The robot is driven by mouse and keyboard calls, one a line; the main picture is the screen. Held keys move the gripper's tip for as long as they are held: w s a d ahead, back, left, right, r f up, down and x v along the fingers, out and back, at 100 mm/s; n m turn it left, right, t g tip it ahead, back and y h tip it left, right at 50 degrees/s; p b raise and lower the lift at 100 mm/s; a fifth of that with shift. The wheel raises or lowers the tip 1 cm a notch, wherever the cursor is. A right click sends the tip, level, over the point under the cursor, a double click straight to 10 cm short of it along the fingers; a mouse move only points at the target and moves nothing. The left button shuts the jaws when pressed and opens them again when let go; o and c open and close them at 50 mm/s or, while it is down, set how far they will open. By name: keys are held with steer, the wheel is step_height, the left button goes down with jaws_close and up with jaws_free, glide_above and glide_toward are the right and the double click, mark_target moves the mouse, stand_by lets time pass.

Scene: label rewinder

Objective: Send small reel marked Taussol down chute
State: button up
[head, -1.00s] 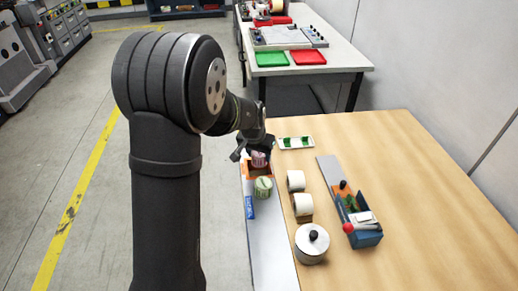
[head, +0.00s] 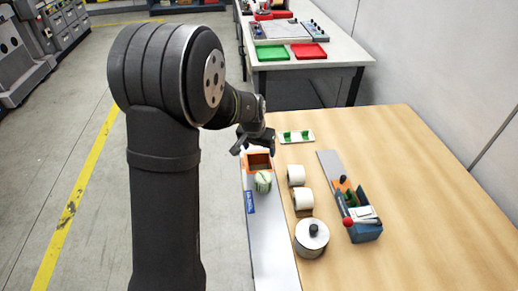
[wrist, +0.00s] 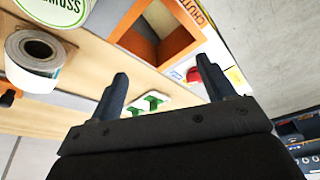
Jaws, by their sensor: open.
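My gripper (head: 256,143) is above the far end of the grey board at the table's left edge. In the wrist view its two fingers (wrist: 162,69) are apart with nothing between them. The orange-framed chute (head: 250,158) lies just below my gripper, its opening uncovered. The wrist view shows its orange rim (wrist: 184,44), part of a "CHUTE" label and no reel in the visible opening. A small reel with a pale green top (head: 263,182) stands just in front of the chute. Its green-ringed face (wrist: 62,8) is cut off in the wrist view, so its full name is unreadable.
A blue device with a red knob (head: 364,229) stands further right. A white holder with green parts (head: 296,137) is behind. The table's right side is clear.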

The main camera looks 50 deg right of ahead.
steer(key=v, duration=1.6)
steer(key=shift+r, duration=0.25)
steer(key=shift+s+a, duration=0.1)
steer(key=shift+a, duration=0.05)
steer(key=x, duration=1.7)
